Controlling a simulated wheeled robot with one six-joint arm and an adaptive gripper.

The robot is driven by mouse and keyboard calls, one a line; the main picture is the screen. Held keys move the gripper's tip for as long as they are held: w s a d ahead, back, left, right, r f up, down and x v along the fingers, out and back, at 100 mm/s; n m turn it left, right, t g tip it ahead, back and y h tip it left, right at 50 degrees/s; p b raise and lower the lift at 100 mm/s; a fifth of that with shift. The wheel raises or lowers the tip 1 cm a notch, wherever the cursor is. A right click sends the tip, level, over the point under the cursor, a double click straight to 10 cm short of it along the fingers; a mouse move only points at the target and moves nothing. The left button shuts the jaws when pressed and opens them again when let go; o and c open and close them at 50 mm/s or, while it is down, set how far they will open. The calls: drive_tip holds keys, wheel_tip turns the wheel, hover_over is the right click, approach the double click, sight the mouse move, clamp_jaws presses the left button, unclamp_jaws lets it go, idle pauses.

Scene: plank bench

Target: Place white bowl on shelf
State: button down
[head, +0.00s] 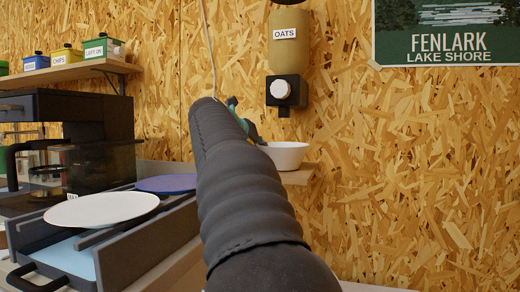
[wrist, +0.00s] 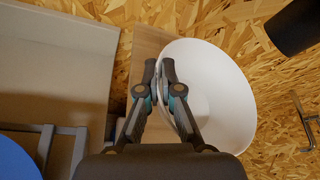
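The white bowl (head: 287,155) is upright at the small wooden shelf (head: 298,177) on the wall, just right of my arm in the head view. Its base is at or just above the shelf; I cannot tell if it touches. In the wrist view the white bowl (wrist: 225,95) shows its inside, with the wooden shelf (wrist: 148,45) beside and behind it. My gripper (wrist: 161,68) has its fingertips close together at the bowl's left rim, one inside and one outside. In the head view my arm hides most of the gripper.
An oats dispenser (head: 287,60) hangs on the wall above the bowl. A white plate (head: 102,209) and a blue plate (head: 167,184) lie left of my arm, near a black machine (head: 90,135). A high shelf (head: 70,73) holds labelled boxes. The wall to the right is clear below a poster.

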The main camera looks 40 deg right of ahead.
drive_tip(key=shift+f, duration=0.15)
drive_tip(key=c, duration=1.3)
unclamp_jaws()
drive_tip(key=shift+a+r, duration=0.25)
drive_tip(key=v, duration=1.1)
drive_tip(key=shift+s+a+p, duration=0.15)
drive_tip(key=shift+a+p, duration=0.05)
drive_tip(key=shift+p, duration=0.15)
